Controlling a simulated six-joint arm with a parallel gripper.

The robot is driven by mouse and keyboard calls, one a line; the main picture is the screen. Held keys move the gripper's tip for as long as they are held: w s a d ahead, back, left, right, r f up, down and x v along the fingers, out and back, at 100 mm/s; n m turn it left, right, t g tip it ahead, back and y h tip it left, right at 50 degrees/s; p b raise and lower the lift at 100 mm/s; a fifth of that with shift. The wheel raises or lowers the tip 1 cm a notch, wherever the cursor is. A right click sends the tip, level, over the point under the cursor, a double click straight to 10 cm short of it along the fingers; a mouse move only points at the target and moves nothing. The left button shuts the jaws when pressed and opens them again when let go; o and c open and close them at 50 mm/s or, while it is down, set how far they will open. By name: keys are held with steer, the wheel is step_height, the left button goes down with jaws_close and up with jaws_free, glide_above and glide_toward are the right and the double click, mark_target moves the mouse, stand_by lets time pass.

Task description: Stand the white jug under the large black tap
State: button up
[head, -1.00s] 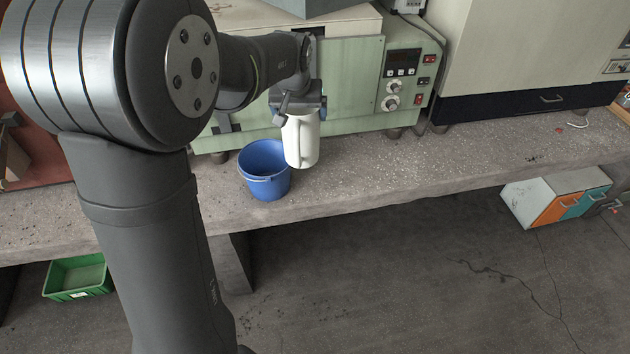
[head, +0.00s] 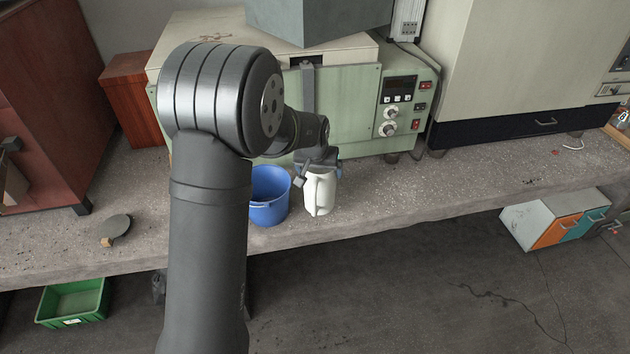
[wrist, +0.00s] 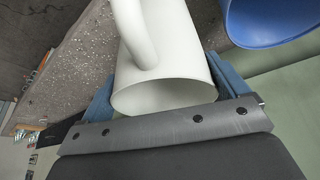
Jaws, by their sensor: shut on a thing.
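The white jug (head: 321,196) is upright at the front part of the bench, just right of the blue bucket in the head view. My gripper (head: 318,165) is shut on it from above, near its top. In the wrist view the jug (wrist: 180,45) lies between the blue finger pads of my gripper (wrist: 166,92), with its open mouth towards the camera and its handle on the upper left. I cannot tell whether its base touches the bench. The large black tap is not visible in these frames.
The blue bucket (head: 270,196) stands close beside the jug. A green oven (head: 350,120) with a control panel is behind. A dark disc (head: 116,227) lies at left. The bench (head: 440,185) is clear to the right; its front edge is near the jug.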

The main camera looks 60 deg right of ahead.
steer(key=shift+w+d+f, duration=0.1)
steer(key=shift+w+f, duration=0.15)
steer(key=shift+f, duration=0.55)
steer(key=shift+w+f, duration=0.25)
steer(key=shift+f, duration=0.6)
steer(key=shift+w+d+f, duration=0.1)
steer(key=shift+w+f, duration=0.15)
steer(key=shift+f, duration=0.65)
steer(key=o, duration=1)
steer(key=shift+o, duration=0.2)
steer(key=v, duration=1.1)
steer(key=shift+a+r, duration=0.2)
steer(key=shift+r, duration=0.15)
steer(key=shift+c, duration=0.2)
steer(key=shift+a+r, duration=0.1)
steer(key=shift+r, duration=0.1)
steer(key=c, duration=1.3)
